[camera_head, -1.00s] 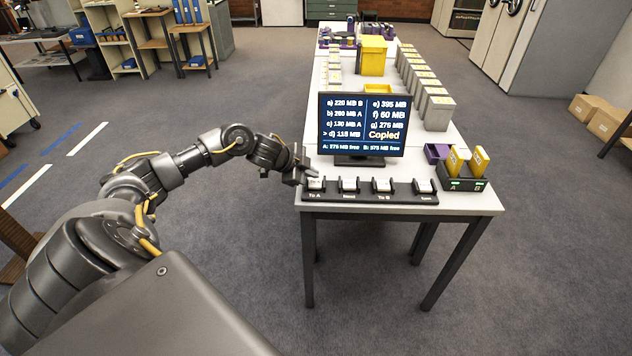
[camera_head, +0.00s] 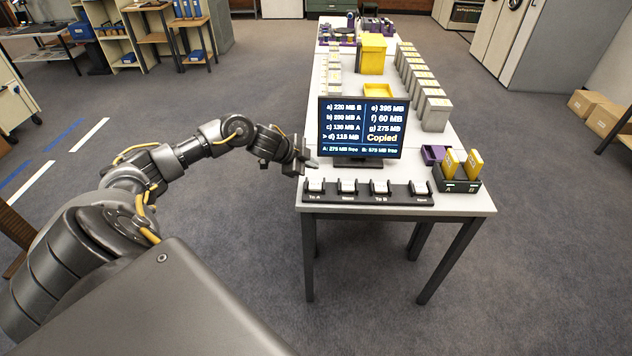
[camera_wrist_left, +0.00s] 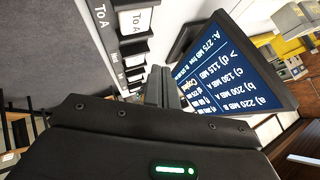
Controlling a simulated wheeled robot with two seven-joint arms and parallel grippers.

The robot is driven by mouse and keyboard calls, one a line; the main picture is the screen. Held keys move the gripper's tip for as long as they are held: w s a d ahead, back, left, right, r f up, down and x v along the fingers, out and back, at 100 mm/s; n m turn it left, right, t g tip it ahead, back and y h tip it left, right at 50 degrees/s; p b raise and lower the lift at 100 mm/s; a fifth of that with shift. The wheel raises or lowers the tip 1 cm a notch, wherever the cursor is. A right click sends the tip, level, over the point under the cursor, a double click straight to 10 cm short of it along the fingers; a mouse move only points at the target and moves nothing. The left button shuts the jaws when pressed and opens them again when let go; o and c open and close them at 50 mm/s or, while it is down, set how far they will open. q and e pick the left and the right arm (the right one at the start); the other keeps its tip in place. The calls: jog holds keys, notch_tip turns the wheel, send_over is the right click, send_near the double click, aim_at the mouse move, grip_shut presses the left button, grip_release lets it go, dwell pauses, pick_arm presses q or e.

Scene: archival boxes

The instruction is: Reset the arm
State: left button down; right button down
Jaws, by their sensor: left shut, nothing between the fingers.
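My left gripper (camera_head: 303,158) is shut and empty. It hangs in the air at the table's near left corner, a little above and behind the "To A" key (camera_head: 315,186), left of the monitor (camera_head: 361,127). In the left wrist view the closed fingers (camera_wrist_left: 162,88) point between the key row (camera_wrist_left: 128,35) and the monitor (camera_wrist_left: 237,75). The screen marks line d) 115 MB and reads "Copied". The key panel (camera_head: 365,199) has keys in a row, including "To A" and "To B". My right gripper is not in view.
A dark dock (camera_head: 458,184) labelled A and B holds two yellow cartridges at the table's right edge, beside a purple box (camera_head: 434,154). Grey boxes (camera_head: 436,112), a yellow tray (camera_head: 378,90) and a yellow box (camera_head: 372,54) stand farther back. Floor left of the table is clear.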

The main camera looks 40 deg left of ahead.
pick_arm(q)
jog(key=shift+d, duration=0.1)
dwell(0.3)
jog(key=s+d+f+n, duration=0.1)
jog(key=s+d+f, duration=0.4)
jog(key=d, duration=0.4)
jog(key=s+d+f+n, duration=0.2)
jog(key=s+d+f, duration=0.3)
jog(key=d, duration=0.3)
jog(key=s+d+f+n+g+y, duration=0.1)
jog(key=s+d+n+g, duration=0.2)
jog(key=s, duration=0.9)
jog(key=s+d+f+n+g+y, duration=0.15)
jog(key=s+n, duration=0.25)
jog(key=s, duration=0.8)
notch_tip(320, 180, down, 25)
jog(key=s+g, duration=0.1)
jog(key=g, duration=0.1)
jog(key=s+a+f+g, duration=0.1)
jog(key=s+a+f, duration=0.1)
jog(key=s+f, duration=1.4)
jog(key=shift+s+a, duration=0.35)
jog(key=shift+s, duration=0.2)
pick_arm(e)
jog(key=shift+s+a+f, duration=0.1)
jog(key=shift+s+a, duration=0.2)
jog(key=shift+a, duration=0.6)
